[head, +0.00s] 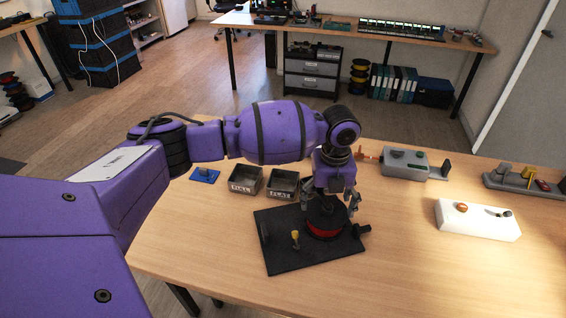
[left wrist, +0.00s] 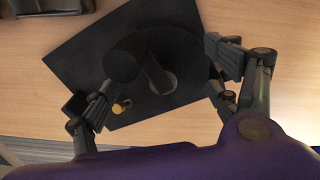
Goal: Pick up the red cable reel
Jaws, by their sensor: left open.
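The red cable reel (head: 323,229) stands on a black base plate (head: 283,256) on the wooden table, with a dark top and a red band low down. My left gripper (head: 328,205) is open above it, pointing down, its fingers at either side of the reel's upper part. The gripper hides some of the reel. In the left wrist view, the open fingers (left wrist: 165,82) flank dark round shapes (left wrist: 122,66) over the black plate (left wrist: 75,55); the red does not show there. I cannot tell whether the fingers touch the reel. My right gripper is not in view.
A yellow-topped peg (head: 295,236) stands on the plate left of the reel. Two labelled bins (head: 245,191) and a blue piece (head: 205,175) lie farther left. A grey box (head: 403,173) and a white block (head: 477,233) are to the right. The front right table is clear.

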